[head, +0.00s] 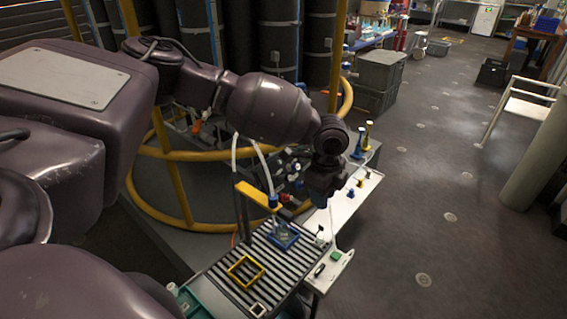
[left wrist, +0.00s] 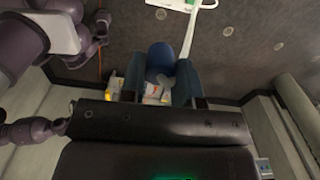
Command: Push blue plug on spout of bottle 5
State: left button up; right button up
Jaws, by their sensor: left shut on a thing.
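My left gripper (head: 322,195) is over the right part of the bench, by the white shelf strip. In the left wrist view its two dark blue fingers (left wrist: 158,82) are shut on a rounded blue thing, seemingly the blue plug (left wrist: 160,56). A white piece with a red mark (left wrist: 152,91) shows between the fingers. In the head view the gripper hides what it holds. A clear bottle (head: 284,235) seems to stand in a blue frame on the slatted rack; no number can be read. A blue-capped piece (head: 273,201) is behind it. My right gripper is not in view.
The slatted rack (head: 225,277) carries a yellow frame (head: 246,271) and a small pale frame (head: 257,309). A white shelf strip (head: 343,208) holds small coloured pieces. Yellow rails (head: 187,155) curve behind my arm.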

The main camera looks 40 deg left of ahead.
pick_arm(q)
jog(key=s+d+f+n, duration=0.15)
jog(key=s+d, duration=0.25)
jog(key=d, duration=0.4)
jog(key=s+d+f, duration=0.2)
jog(key=s+d, duration=0.2)
jog(key=d, duration=0.4)
jog(key=s+d+f, duration=0.2)
jog(key=s+d, duration=0.3)
jog(key=d, duration=0.4)
jog(key=w+a+f+n+b, duration=0.1)
jog(key=a+f+n+b, duration=0.2)
jog(key=a+f+n, duration=0.4)
jog(key=a+f+n+b, duration=0.4)
jog(key=a+f+n, duration=0.3)
jog(key=a+n, duration=0.3)
jog(key=a, duration=0.4)
jog(key=shift+w+a+f, duration=0.15)
jog(key=shift+w+a, duration=0.2)
jog(key=shift+w, duration=0.05)
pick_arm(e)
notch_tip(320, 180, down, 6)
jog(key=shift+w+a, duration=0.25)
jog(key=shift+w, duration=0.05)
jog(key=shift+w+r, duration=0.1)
